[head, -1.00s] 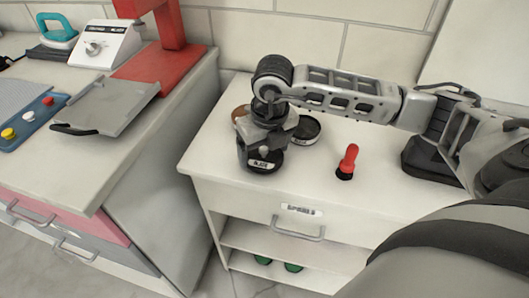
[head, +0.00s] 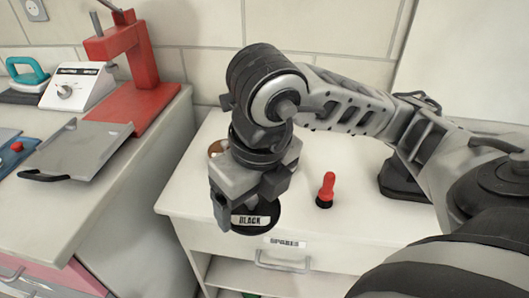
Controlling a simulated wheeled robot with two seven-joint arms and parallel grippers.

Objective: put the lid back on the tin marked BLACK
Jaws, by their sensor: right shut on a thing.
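The tin marked BLACK (head: 262,222) shows as a dark round shape with a white label, near the front edge of the white cabinet top. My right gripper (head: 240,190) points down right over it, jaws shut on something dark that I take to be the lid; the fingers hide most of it. One finger comes down just left of the label. I cannot tell whether the lid touches the tin or is apart from it. My left gripper is not in view.
A red-handled stamp (head: 326,190) stands right of the tin. An orange-brown round thing (head: 215,148) shows partly behind my gripper. The drawer marked SPARES (head: 285,243) is below. At left, another counter holds a red press (head: 130,70) and a grey tray (head: 80,150).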

